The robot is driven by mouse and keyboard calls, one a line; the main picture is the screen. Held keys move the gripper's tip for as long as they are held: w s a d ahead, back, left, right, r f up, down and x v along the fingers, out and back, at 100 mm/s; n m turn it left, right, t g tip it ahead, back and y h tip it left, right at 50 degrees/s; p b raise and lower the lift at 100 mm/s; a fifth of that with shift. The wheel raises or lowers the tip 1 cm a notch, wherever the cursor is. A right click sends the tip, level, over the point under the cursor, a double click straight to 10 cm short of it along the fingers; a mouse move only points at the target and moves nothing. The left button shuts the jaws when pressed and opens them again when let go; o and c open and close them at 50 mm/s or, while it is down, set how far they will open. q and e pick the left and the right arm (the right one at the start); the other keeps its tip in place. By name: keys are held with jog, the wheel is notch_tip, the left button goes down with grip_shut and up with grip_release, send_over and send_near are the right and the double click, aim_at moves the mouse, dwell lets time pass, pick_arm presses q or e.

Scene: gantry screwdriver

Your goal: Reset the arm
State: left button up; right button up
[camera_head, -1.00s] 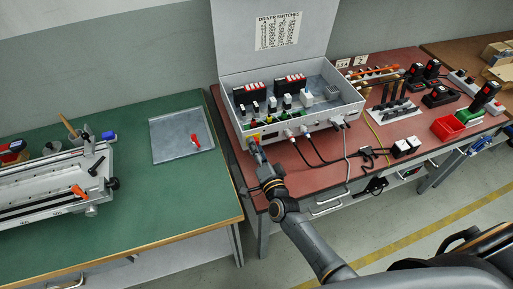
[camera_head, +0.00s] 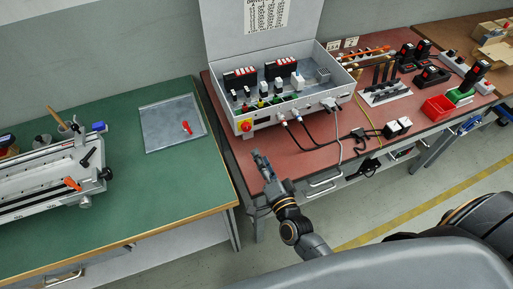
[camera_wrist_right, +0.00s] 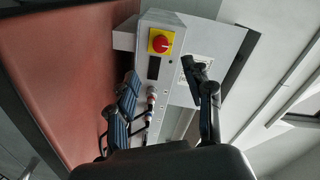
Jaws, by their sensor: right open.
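My right arm reaches up from the bottom of the head view, and its gripper (camera_head: 262,165) is over the left front edge of the red-topped table. The gripper is open and empty; in the right wrist view its two fingers (camera_wrist_right: 165,90) stand apart. The control box (camera_head: 290,100), grey with its lid raised, stands on the table beyond the gripper, apart from it. Its red knob on a yellow plate (camera_head: 246,126) is on the front left corner; it also shows in the wrist view (camera_wrist_right: 161,42) beyond the fingers. My left gripper is not in view.
The green table (camera_head: 140,195) on the left carries a metal fixture (camera_head: 50,180) and a grey plate with a red-handled part (camera_head: 172,124). Black cables (camera_head: 310,150) run from the box's front. A red bin (camera_head: 437,107) and several tools stand at the right. The red table's front left is clear.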

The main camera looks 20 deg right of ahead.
jog(key=shift+s, duration=0.5)
jog(key=shift+a, duration=0.1)
